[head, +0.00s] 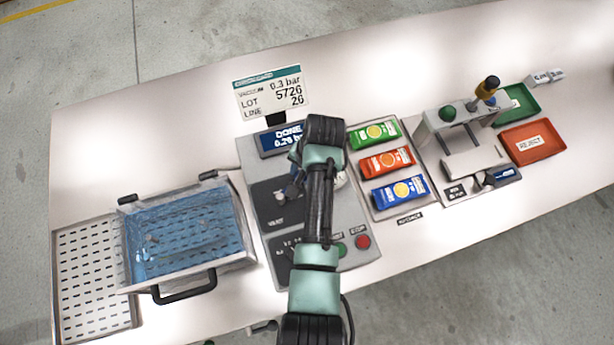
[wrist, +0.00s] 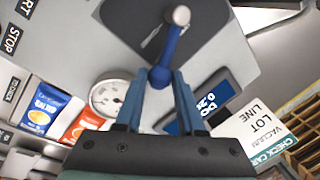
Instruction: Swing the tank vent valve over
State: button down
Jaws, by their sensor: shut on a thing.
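The vent valve is a blue lever (wrist: 170,48) with a pale grey round end, on a dark plate of the grey control panel (head: 352,225). In the wrist view my gripper (wrist: 160,82) is shut on the blue lever, its two blue fingers at either side of the lever's near end. In the head view my arm hides most of the valve and gripper; a label beside it is partly readable. The tank (head: 250,262) at the left is clear, with blue-tinted contents and a black front handle. The panel display (head: 283,139) reads DONE and about 0.29 bar.
A check card (head: 272,94) reads vacuum 0.3 bar, lot 5726, line 26. A round gauge (wrist: 113,96) sits beside the lever. Green and red buttons (head: 362,242) are close right of my arm. Green, orange and blue pouches (head: 388,161) lie further right, before a sealer and trays.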

jog(key=n, duration=0.1)
jog(key=w+a+n, duration=0.1)
jog(key=a+n, duration=0.1)
jog(key=n, duration=0.1)
jog(key=shift+w+g+b, duration=0.25)
jog(key=shift+g+b, duration=0.1)
jog(key=shift+g, duration=0.05)
jog(key=n, duration=0.1)
jog(key=a+n, duration=0.1)
jog(key=shift+w+a+n+b, duration=0.25)
jog(key=shift+n+b, duration=0.05)
jog(key=n, duration=0.1)
jog(key=a+n+g, duration=0.1)
jog(key=shift+w+a+n, duration=0.1)
jog(key=shift+a+n, duration=0.15)
jog(key=shift+n, duration=0.05)
jog(key=shift+a+n+b, duration=0.45)
jog(key=shift+a+n, duration=0.55)
jog(key=shift+n, duration=0.5)
jog(key=shift+s, duration=0.2)
jog(key=c, duration=0.5)
grip_release()
jog(key=shift+r, duration=0.1)
